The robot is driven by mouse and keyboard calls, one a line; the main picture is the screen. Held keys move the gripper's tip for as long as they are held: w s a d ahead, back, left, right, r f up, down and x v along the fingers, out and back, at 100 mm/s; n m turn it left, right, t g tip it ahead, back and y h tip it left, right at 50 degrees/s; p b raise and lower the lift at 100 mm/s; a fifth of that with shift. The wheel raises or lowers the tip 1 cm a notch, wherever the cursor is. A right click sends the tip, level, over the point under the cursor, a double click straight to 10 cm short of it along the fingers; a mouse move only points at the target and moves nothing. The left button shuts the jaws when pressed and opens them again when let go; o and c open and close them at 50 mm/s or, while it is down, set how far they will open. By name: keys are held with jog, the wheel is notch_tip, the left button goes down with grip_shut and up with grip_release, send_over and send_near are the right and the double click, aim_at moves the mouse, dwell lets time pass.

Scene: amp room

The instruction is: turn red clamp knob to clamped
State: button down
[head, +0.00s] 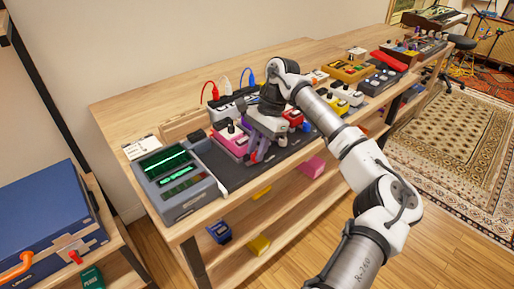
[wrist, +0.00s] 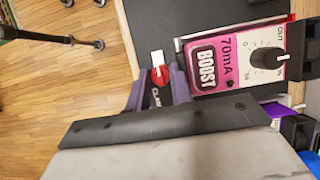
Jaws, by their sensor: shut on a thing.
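The red clamp knob (wrist: 159,77) is in the wrist view, on the dark pedal board (wrist: 152,20) beside the pink boost pedal (wrist: 226,58). A white pointer sticks out from it toward the top of the picture. Part of a label, "CLA", shows below it. My gripper (wrist: 160,80) has its two purple fingers on either side of the knob, shut on it. In the head view my gripper (head: 257,154) reaches down at the board's front edge, right of the pink pedal (head: 231,139).
A grey meter with green screens (head: 167,161) stands at the bench's left end. Several other pedals and devices line the bench to the right. A blue case (head: 45,220) with a red latch-like part (head: 75,257) is at the lower left. Small coloured boxes lie on the shelf below.

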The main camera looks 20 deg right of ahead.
jog(key=shift+m+b, duration=0.3)
jog(key=m+b, duration=0.1)
jog(key=m, duration=0.1)
jog(key=m+t+b, duration=0.1)
jog(key=b, duration=0.1)
jog(key=shift+s+f+m+t, duration=0.2)
jog(key=shift+m+t, duration=0.1)
jog(key=shift+m, duration=0.1)
jog(key=m+t+b, duration=0.1)
jog(key=m+b, duration=0.1)
jog(key=m+t+b, duration=0.1)
jog(key=m+b, duration=0.1)
jog(key=m, duration=0.1)
jog(key=shift+s+h+b, duration=0.1)
jog(key=shift+h+b, duration=0.2)
jog(key=shift+b, duration=0.05)
jog(key=m+t+h+b, duration=0.1)
jog(key=m+b, duration=0.2)
jog(key=m, duration=0.1)
jog(key=shift+s+m, duration=0.1)
jog(key=shift+m, duration=0.3)
jog(key=shift+a+r+m+t+h+b, duration=0.1)
jog(key=shift+m+t+h+b, duration=0.2)
jog(key=shift+m+b, duration=0.5)
jog(key=shift+a+r+m+t+h+b, duration=0.1)
jog(key=shift+m+t+h+b, duration=0.15)
jog(key=shift+m+b, duration=0.55)
jog(key=shift+m, duration=0.3)
